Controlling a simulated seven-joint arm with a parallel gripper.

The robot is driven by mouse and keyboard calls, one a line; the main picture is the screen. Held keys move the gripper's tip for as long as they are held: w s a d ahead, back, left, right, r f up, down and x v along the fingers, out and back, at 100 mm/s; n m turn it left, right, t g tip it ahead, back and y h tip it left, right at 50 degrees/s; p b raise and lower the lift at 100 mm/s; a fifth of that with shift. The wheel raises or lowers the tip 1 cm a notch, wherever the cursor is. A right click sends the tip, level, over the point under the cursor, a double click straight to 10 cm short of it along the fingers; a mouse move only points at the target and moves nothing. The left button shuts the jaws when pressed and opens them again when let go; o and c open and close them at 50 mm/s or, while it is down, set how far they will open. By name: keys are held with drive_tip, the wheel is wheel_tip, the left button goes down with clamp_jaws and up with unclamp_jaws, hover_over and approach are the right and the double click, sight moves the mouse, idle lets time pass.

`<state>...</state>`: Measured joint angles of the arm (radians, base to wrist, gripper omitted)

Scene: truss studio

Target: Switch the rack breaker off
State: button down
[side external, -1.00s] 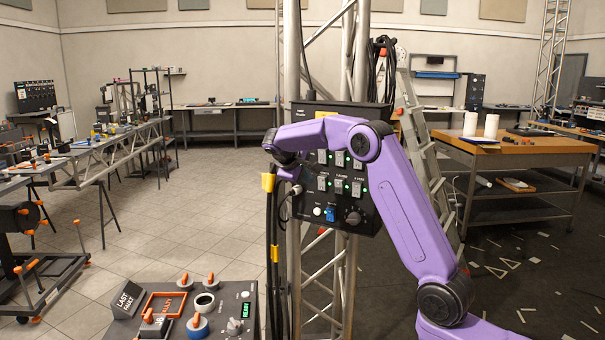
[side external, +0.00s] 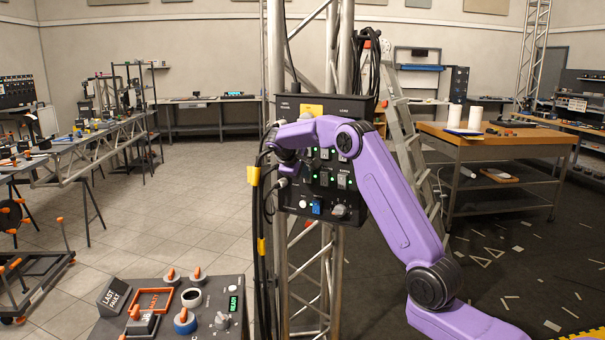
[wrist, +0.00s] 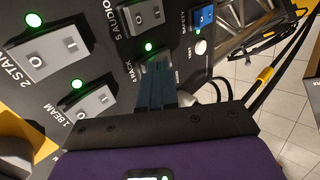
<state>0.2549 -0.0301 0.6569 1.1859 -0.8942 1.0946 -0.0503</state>
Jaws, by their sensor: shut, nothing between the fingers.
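The black breaker panel (side external: 320,207) is mounted on the truss, with several switches, green lamps, a blue switch and a knob. In the wrist view the rack breaker (wrist: 154,70), labelled "4 RACK", is mostly hidden behind my fingers. The green lamp (wrist: 148,47) beside it is lit. My gripper (wrist: 155,80) is shut and empty, with its dark fingertips over the rack breaker. I cannot tell whether they touch it, or how its lever is tilted. In the side view my arm hides this part of the panel.
A blue safety switch (wrist: 203,17) and white button (wrist: 201,47) are to the right. Black cables (side external: 257,215) hang at the panel's left. A console (side external: 232,282) stands lower left.

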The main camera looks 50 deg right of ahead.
drive_tip(key=shift+d+r, duration=0.15)
drive_tip(key=shift+d, duration=0.1)
drive_tip(key=shift+r, duration=0.1)
drive_tip(key=shift+r, duration=0.65)
drive_tip(key=v, duration=1.3)
